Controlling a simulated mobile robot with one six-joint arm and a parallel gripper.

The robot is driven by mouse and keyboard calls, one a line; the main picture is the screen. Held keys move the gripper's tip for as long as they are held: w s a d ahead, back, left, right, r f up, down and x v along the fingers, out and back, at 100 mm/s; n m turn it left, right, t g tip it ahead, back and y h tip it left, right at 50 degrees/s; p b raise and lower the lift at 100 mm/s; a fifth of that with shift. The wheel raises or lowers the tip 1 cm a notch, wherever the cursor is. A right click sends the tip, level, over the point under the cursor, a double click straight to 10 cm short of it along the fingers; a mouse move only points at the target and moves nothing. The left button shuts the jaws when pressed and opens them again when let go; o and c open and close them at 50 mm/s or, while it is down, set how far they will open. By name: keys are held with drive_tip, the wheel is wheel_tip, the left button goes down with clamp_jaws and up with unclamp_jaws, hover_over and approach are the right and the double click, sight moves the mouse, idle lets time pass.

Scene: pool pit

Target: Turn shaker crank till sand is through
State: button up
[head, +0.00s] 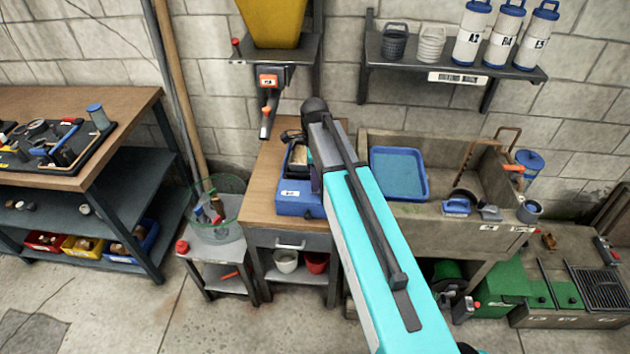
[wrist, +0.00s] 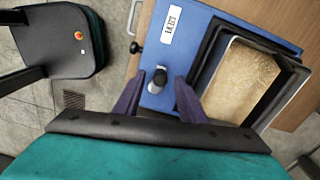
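The blue shaker (wrist: 152,97) with a white label sits on the wooden bench. It also shows in the head view (head: 297,205), partly hidden by my arm. A tray of tan sand (wrist: 243,78) in a dark frame sits on its right side in the wrist view. A black-topped knob on a grey post (wrist: 160,78), perhaps the crank's handle, stands between the two purple fingers of my gripper (wrist: 159,92). The fingers are apart, with a gap on each side of the knob. A smaller black knob (wrist: 135,47) sticks out at the shaker's edge.
A yellow hopper (head: 273,20) hangs above the bench (head: 262,190). A sink with a blue tray (head: 398,175) stands to the right. Open floor lies in front.

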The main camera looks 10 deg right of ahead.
drive_tip(key=shift+f+p, duration=0.3)
drive_tip(key=shift+f, duration=0.9)
clamp_jaws()
